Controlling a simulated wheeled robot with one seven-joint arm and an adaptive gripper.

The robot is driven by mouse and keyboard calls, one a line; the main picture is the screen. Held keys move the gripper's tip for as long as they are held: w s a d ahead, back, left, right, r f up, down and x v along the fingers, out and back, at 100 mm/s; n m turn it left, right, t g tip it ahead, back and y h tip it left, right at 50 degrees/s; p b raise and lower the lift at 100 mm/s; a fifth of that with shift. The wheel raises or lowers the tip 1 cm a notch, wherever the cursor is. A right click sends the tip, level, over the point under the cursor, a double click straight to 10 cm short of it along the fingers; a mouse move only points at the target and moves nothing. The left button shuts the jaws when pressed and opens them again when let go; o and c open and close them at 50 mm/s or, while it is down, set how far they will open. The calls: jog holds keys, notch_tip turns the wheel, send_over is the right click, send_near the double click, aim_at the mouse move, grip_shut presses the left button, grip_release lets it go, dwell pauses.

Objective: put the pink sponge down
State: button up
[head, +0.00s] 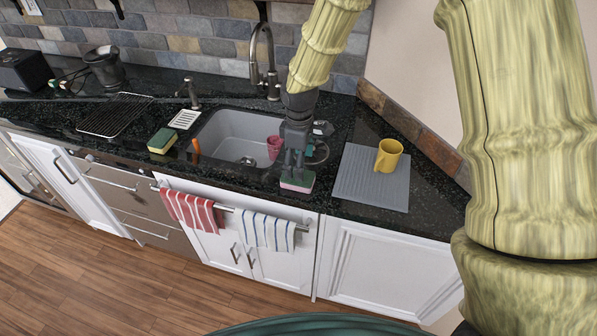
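The pink sponge (297,183), with a dark green top layer, is at the tips of my gripper (294,169). The dark gripper points down from my arm, and its fingers appear closed on the sponge. The sponge shows over the front strip of the black counter, by the right front corner of the sink. I cannot tell whether it touches the counter or hangs just above it. The fingers hide part of its top.
A grey sink (225,130) holds a pink cup (273,147). A yellow mug (388,155) stands on a grey mat (365,190) to the right. A yellow-green sponge (162,141), a soap dish (185,119) and a black rack (115,114) lie left. A tall faucet (271,75) stands behind.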

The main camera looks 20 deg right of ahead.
jog(key=shift+r+b, duration=0.75)
jog(key=shift+r, duration=2)
